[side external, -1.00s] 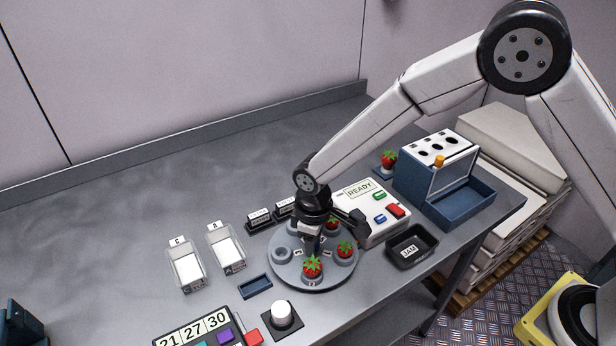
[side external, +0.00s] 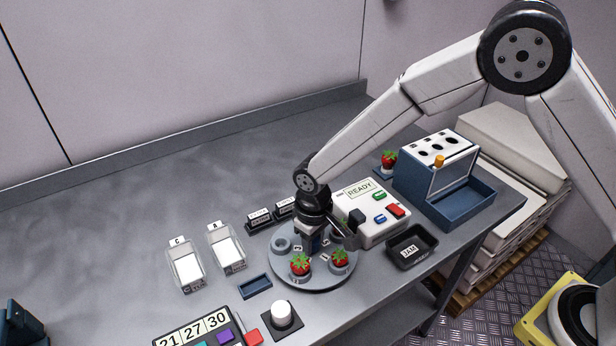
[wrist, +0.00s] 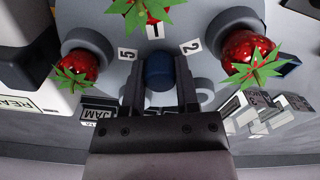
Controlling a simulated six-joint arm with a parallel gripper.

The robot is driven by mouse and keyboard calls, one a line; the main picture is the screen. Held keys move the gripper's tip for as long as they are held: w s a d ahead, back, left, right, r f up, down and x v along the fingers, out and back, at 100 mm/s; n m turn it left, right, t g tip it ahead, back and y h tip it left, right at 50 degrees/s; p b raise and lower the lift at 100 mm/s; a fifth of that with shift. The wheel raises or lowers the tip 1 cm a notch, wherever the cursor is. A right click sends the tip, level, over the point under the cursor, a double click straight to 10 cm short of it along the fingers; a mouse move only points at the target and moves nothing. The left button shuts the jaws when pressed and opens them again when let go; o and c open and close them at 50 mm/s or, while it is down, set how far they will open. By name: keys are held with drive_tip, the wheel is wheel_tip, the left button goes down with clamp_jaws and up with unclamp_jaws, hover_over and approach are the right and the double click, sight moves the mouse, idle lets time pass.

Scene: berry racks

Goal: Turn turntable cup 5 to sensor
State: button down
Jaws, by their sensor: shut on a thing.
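The grey turntable (side external: 318,284) carries cups with strawberries around a central blue knob (wrist: 160,72). My gripper (wrist: 160,92) is shut on that knob, reaching down over the turntable's middle; it also shows in the side view (side external: 313,240). In the wrist view, cup 5 (wrist: 92,36) is at left by its label and holds a strawberry (wrist: 75,70). It lies beside the dark block (wrist: 32,60) of the READY box. A strawberry (wrist: 145,10) sits by label 1 and another (wrist: 248,52) by label 2. An empty cup (side external: 282,243) shows at the turntable's left.
Clear bins (side external: 226,250) and a small blue tray (side external: 255,286) are at left. A white button (side external: 281,314) stands in front.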

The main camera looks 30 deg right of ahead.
idle(0.3)
drive_tip(key=shift+c, duration=1.8)
unclamp_jaws()
drive_tip(key=shift+r, duration=0.15)
drive_tip(key=shift+r, duration=3.8)
wheel_tip(320, 180, up, 11)
